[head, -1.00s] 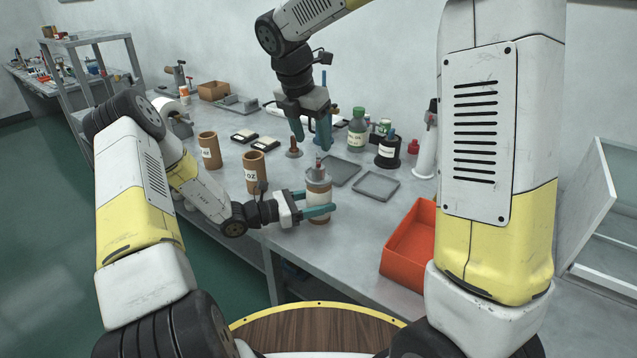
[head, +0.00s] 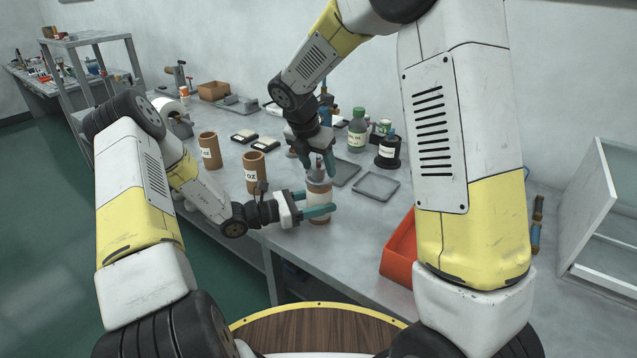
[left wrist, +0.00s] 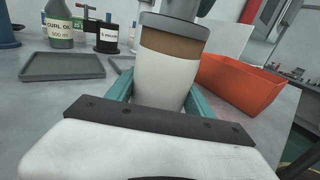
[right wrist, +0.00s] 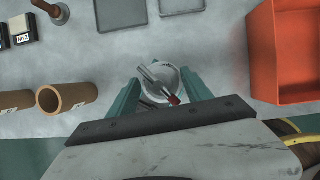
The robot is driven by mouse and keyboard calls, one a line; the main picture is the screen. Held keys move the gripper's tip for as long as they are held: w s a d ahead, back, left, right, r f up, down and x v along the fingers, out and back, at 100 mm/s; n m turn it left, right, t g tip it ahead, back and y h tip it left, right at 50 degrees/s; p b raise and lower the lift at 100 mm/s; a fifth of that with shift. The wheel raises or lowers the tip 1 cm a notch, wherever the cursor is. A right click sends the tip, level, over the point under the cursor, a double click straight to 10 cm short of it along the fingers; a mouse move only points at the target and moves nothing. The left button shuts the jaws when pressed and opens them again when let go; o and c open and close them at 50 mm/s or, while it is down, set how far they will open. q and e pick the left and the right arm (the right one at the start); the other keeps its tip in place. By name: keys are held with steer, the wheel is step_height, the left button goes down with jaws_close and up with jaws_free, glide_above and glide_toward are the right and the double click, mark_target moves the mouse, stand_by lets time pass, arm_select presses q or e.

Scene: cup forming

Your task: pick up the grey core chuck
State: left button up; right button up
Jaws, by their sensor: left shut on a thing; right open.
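A cup with a white wrap and brown band (head: 319,206) stands upright near the table's front edge. My left gripper (head: 318,212) is shut on it; the left wrist view shows the cup (left wrist: 165,85) between the fingers. The grey core chuck (right wrist: 157,82) appears in the right wrist view at the cup's mouth, seen from above, with a small red part beside it. The left wrist view shows its grey body (left wrist: 182,8) on top of the cup. My right gripper (right wrist: 162,85) is open, with one finger on each side of the chuck.
Brown tubes (head: 254,172) stand left of the cup. Shallow grey trays (head: 377,198) lie behind and right of it. A red-orange bin (head: 398,258) sits at the right. Bottles (head: 357,138) stand farther back.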

steer(key=shift+f, duration=0.25)
jaws_close()
steer(key=shift+w+r, duration=0.1)
stand_by(1.2)
